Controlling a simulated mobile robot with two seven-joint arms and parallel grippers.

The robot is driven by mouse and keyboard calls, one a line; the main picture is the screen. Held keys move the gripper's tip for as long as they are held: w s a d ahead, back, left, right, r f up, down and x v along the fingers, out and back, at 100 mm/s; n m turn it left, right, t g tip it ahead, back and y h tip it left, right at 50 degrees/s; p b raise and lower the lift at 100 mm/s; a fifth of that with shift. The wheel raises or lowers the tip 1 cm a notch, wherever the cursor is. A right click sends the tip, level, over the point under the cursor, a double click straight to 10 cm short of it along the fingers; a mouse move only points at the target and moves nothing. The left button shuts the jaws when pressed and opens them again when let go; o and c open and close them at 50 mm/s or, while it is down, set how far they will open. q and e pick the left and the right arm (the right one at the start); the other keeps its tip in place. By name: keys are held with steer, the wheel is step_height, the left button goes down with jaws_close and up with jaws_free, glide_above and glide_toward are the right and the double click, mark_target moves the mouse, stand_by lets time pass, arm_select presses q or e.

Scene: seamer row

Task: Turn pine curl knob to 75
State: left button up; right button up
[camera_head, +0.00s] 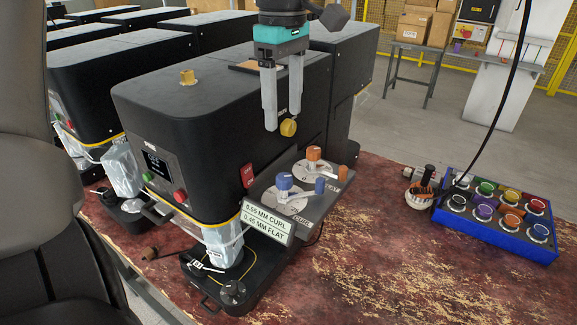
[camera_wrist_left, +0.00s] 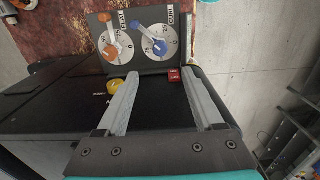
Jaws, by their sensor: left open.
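The blue curl knob (camera_head: 284,183) stands on a pale round dial on the bracket at the side of the black seamer (camera_head: 200,115), with its blue lever toward the orange dial. In the left wrist view the blue knob (camera_wrist_left: 160,45) sits on the dial marked CURL. The orange flat knob (camera_head: 314,155) is beside it and also shows in the wrist view (camera_wrist_left: 112,52). My left gripper (camera_head: 283,122) is open and empty, fingers down, above and behind the dials, apart from both knobs. The exact dial reading is too small to tell. My right gripper is not visible.
A yellow knob (camera_head: 289,128) is close to my left fingertips. A red switch (camera_head: 248,175) is on the seamer's side. A label plate (camera_head: 265,222) hangs in front of the dials.

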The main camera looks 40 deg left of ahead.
mark_target(284, 176)
arm_select(q)
step_height(284, 176, down, 12)
steer(key=shift+r+p, duration=0.15)
steer(key=shift+p, duration=0.45)
steer(key=shift+f, duration=0.75)
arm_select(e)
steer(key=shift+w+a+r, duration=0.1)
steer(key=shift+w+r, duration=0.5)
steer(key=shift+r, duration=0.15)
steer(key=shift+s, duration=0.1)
arm_select(q)
steer(key=shift+c, duration=1.4)
jaws_close()
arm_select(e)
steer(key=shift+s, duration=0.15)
